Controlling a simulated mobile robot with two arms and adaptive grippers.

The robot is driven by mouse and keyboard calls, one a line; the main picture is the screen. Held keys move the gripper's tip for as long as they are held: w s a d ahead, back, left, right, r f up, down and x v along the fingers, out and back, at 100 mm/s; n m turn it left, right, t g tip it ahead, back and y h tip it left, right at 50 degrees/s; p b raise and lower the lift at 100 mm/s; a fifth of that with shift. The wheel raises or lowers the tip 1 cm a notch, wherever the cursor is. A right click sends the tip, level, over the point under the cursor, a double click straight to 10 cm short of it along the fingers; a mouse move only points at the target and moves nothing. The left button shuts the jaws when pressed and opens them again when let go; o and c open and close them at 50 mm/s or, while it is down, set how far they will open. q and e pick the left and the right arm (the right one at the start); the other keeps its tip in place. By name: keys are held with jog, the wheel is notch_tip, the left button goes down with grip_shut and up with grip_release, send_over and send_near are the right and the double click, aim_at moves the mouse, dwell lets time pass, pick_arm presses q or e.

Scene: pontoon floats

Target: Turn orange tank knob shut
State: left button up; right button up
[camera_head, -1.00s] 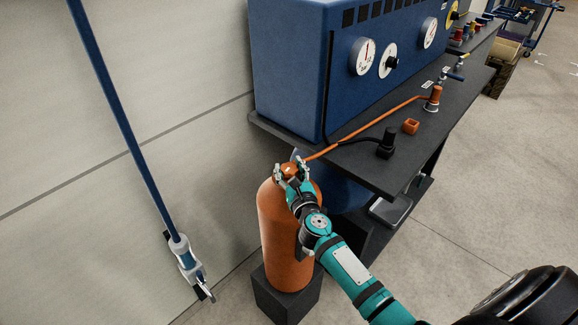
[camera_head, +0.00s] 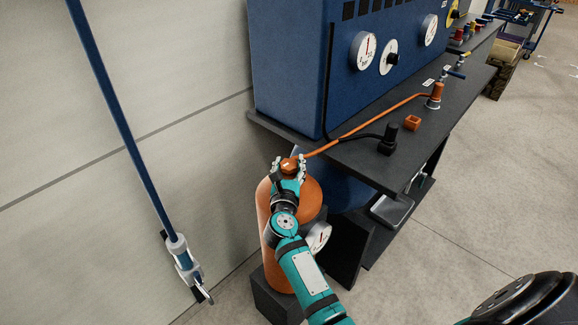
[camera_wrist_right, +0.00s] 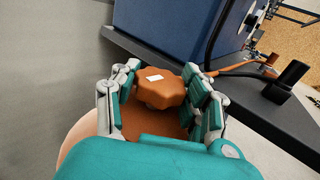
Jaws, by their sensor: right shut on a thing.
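The orange tank (camera_head: 275,212) stands upright in front of the dark bench. Its orange lobed knob (camera_head: 289,166) sits on top, with a small white mark on its upper face in the right wrist view (camera_wrist_right: 160,90). My right gripper (camera_head: 289,161) reaches the knob from the front, one finger on each side. It is shut on the knob, and both fingers flank it in the wrist view (camera_wrist_right: 160,76). The gripper and wrist hide the tank's neck. A white gauge (camera_head: 319,237) shows at the tank's side. My left gripper is not in view.
A blue cabinet (camera_head: 295,60) with dials stands on the dark bench (camera_head: 350,170), close behind the tank. An orange pipe (camera_head: 370,126) runs over the bench from the knob area.

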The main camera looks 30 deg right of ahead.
aim_at(289, 163)
jog(key=o, duration=1.2)
jog(key=shift+c, duration=0.2)
notch_tip(289, 163, up, 10)
